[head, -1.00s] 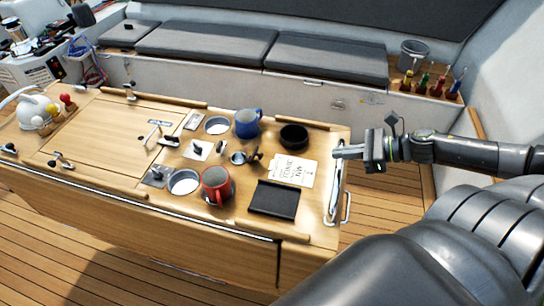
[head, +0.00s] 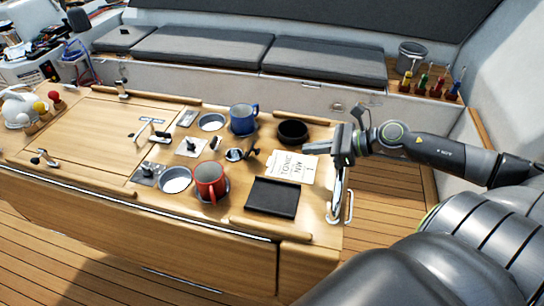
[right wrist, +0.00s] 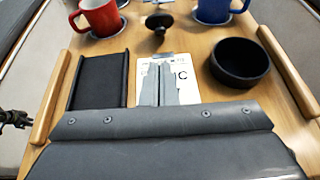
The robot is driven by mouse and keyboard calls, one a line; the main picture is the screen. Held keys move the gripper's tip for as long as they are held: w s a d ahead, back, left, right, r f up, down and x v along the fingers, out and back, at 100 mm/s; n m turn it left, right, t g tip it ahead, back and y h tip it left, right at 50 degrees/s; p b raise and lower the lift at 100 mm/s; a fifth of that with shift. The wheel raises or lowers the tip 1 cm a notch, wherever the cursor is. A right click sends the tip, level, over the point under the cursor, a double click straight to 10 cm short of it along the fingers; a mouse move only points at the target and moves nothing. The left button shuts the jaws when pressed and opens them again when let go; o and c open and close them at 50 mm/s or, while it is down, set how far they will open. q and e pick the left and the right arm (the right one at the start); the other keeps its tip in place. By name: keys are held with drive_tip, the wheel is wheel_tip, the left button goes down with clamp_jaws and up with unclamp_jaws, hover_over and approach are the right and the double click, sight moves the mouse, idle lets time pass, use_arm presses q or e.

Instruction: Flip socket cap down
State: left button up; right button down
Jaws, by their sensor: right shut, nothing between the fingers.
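A small round metal fitting (head: 234,155) with a dark upright piece (head: 251,155) beside it sits in the wooden table top, near its middle. It looks like the socket and its raised cap, but it is too small to be sure. In the right wrist view a dark knob-like piece (right wrist: 159,22) stands at the top, beyond the fingers. My right gripper (head: 340,152) is shut and empty above the table's right end, to the right of the fitting and apart from it. In the wrist view its fingertips (right wrist: 160,68) overlap the printed card. My left gripper is not in view.
A red mug (head: 209,181), a blue mug (head: 242,120), a black bowl (head: 293,131), a black tray (head: 272,197) and a printed card (head: 288,168) surround the fitting. A metal handrail (head: 336,195) runs along the table's right end. Several switches stand further left.

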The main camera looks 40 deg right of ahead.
sight(272, 162)
drive_tip(key=shift+x, duration=1.5)
drive_tip(key=p+x, duration=0.2)
drive_tip(key=x, duration=0.5)
drive_tip(key=shift+w, duration=0.2)
drive_tip(key=shift+x, duration=0.75)
drive_tip(key=shift+p, duration=0.3)
